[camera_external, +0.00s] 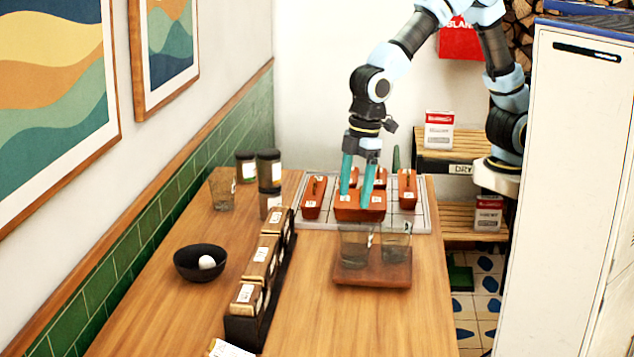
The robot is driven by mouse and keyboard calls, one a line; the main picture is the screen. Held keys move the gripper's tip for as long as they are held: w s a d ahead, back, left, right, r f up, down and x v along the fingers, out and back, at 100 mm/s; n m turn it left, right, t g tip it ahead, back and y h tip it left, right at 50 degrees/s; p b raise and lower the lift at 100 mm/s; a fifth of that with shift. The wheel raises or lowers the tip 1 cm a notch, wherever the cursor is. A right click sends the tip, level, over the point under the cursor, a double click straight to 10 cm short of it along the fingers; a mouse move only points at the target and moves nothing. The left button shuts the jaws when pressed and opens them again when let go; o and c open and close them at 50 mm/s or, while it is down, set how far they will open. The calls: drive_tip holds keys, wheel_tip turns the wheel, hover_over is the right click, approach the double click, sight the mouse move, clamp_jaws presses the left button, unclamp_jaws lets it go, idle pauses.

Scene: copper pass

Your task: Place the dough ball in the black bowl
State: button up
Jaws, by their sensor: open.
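The black bowl (186,263) sits on the left side of the wooden table, near the green tiled wall. A small white ball, the dough ball (207,262), shows inside the bowl, at its right side. My gripper (354,193) points down over the far part of the table, well to the right of and behind the bowl. Its two teal fingers are apart, with the tips at a reddish-brown lidded box (359,206). I cannot tell whether the fingers touch that box.
A row of small labelled boxes in a dark rack (242,329) stands between the bowl and the table's middle. Glasses stand on a wooden board (372,274) in front of my gripper. More brown boxes sit on a pale tray (421,218). Dark jars (269,170) and a glass (222,189) stand behind the bowl.

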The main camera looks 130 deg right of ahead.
drive_tip(key=s+a+f, duration=0.2)
drive_tip(key=s, duration=0.7)
drive_tip(key=s+a+f, duration=0.1)
drive_tip(key=s+a, duration=0.1)
drive_tip(key=s, duration=0.7)
drive_tip(key=shift+s+f, duration=0.15)
drive_tip(key=shift+f, duration=0.25)
